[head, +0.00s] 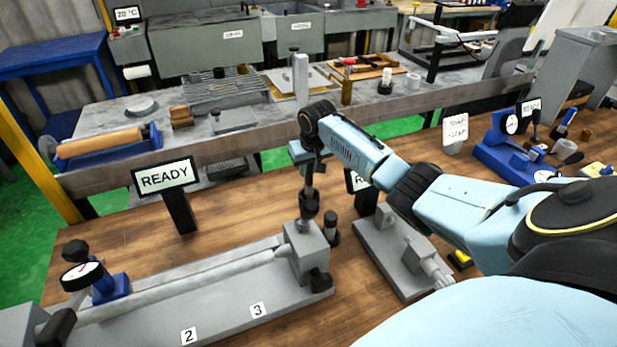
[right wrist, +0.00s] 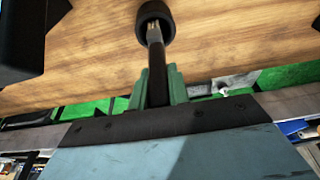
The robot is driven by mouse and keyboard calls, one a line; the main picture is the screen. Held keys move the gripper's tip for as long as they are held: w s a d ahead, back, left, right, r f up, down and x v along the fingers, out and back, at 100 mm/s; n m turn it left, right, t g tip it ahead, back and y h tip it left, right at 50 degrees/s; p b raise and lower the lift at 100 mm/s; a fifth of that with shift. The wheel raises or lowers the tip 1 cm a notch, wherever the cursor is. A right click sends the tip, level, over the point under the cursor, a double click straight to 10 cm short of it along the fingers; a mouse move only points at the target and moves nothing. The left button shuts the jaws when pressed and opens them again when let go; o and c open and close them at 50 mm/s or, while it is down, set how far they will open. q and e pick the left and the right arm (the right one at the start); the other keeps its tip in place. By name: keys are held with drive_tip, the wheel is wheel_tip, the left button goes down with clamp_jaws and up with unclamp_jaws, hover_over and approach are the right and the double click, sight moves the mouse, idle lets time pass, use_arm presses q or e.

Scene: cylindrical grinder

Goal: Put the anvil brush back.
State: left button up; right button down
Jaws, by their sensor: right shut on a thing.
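My right gripper (head: 309,166) is above the tailstock end of the long grey bench fixture. In the right wrist view its green fingers (right wrist: 158,88) are shut on the dark handle of the anvil brush (right wrist: 156,62). The brush's pale tip points at a round black cup (right wrist: 141,17) on the wooden bench. The tip overlaps the cup's opening in this view; I cannot tell how deep it is. In the head view the brush (head: 308,180) hangs down from the fingers, and a dark cylinder (head: 331,228) stands just right of the tailstock. My left gripper is out of view.
The grey fixture (head: 215,293) with a dial gauge (head: 82,275) lies along the front left. A READY sign (head: 164,178) stands behind it. Another grey fixture (head: 385,250) is to the right, beneath my arm. The bench between sign and tailstock is clear.

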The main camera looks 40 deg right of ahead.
sight(309, 177)
drive_tip(key=shift+f, duration=1.6)
drive_tip(key=shift+f, duration=0.2)
drive_tip(key=c, duration=1.3)
unclamp_jaws()
drive_tip(key=shift+r, duration=0.15)
drive_tip(key=shift+r, duration=0.25)
drive_tip(key=p+v, duration=0.1)
drive_tip(key=v, duration=1)
drive_tip(key=shift+s+r, duration=0.2)
drive_tip(key=shift+r, duration=0.1)
